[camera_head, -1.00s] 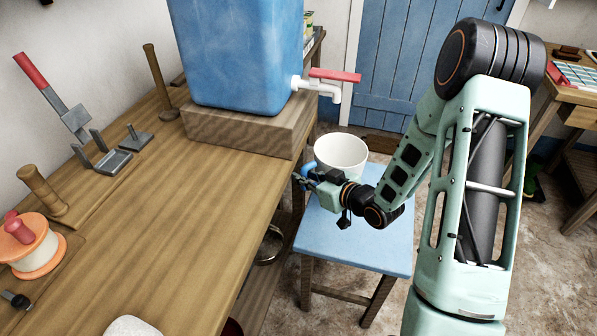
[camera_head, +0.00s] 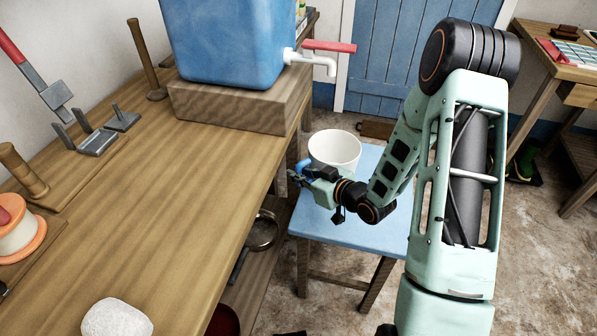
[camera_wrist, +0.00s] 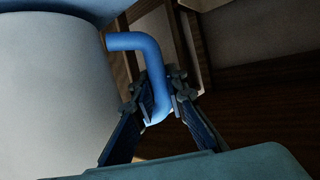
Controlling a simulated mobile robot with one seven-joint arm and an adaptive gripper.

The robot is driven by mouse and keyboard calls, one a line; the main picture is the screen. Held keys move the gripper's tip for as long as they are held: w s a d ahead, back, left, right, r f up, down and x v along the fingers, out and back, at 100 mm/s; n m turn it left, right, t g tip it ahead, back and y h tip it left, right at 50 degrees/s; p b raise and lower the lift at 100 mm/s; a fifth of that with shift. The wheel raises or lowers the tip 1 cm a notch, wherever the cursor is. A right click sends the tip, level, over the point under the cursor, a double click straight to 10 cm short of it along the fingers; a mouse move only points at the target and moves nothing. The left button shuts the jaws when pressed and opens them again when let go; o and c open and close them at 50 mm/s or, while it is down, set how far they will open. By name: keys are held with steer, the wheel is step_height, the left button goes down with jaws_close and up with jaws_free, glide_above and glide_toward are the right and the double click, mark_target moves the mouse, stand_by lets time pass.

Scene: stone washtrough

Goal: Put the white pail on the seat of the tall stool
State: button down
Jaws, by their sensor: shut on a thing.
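The white pail (camera_head: 334,150) is upright over the far part of the blue seat (camera_head: 350,232) of the tall stool. I cannot tell whether its base touches the seat, as my gripper and arm hide the lower part. My gripper (camera_head: 300,179) is at the pail's near left side, shut on its blue handle. In the wrist view the pail's pale wall (camera_wrist: 50,95) fills the left, and the bent blue handle (camera_wrist: 152,55) runs down between the fingers of my gripper (camera_wrist: 157,98).
A wooden workbench (camera_head: 170,215) runs along the stool's left side, close to my gripper. A blue tank (camera_head: 225,45) on a wooden block has a red-handled tap (camera_head: 322,58) jutting out behind the pail. A metal pan (camera_head: 262,232) lies low under the bench. Floor is open to the right.

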steer(key=shift+f+b, duration=0.55)
steer(key=c, duration=1.8)
jaws_free()
steer(key=shift+c, duration=0.2)
steer(key=shift+s, duration=0.1)
